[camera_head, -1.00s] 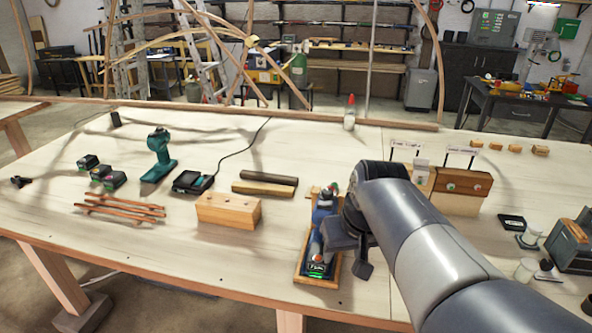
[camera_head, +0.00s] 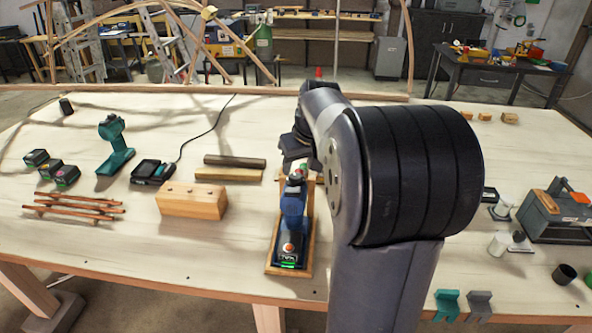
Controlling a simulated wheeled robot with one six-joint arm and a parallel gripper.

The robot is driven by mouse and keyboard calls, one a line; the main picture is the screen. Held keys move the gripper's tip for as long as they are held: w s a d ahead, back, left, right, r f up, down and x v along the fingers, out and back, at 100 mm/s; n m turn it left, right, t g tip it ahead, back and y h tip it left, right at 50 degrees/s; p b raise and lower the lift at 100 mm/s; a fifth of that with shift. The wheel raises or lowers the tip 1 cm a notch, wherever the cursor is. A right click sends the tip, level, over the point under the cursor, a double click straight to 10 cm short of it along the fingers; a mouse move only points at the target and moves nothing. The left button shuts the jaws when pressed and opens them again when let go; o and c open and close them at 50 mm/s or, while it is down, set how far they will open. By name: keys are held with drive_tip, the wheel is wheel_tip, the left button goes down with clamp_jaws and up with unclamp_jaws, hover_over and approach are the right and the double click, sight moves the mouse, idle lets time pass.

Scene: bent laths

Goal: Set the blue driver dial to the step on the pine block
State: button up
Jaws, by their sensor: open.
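The blue driver (camera_head: 292,208) lies in a shallow wooden tray (camera_head: 307,255) at the middle front of the bench. An orange-red round part shows on its near end, above a lit green strip; I cannot read a dial setting. The pine block (camera_head: 190,203) lies to the left of the tray, with small dark marks on top too small to read. My gripper (camera_head: 296,145) is open, above the far end of the driver and apart from it. Its fingers are small and partly hidden by my arm.
A teal drill (camera_head: 116,148), black charger (camera_head: 152,172), battery packs (camera_head: 66,175), thin laths (camera_head: 75,206) and two wood strips (camera_head: 230,174) lie to the left. A grey toolbox (camera_head: 555,215) and small containers stand right. My arm hides the bench right of the tray.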

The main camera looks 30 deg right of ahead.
sight(296, 176)
drive_tip(key=shift+x, duration=1.95)
drive_tip(key=shift+c, duration=0.4)
drive_tip(key=c, duration=0.9)
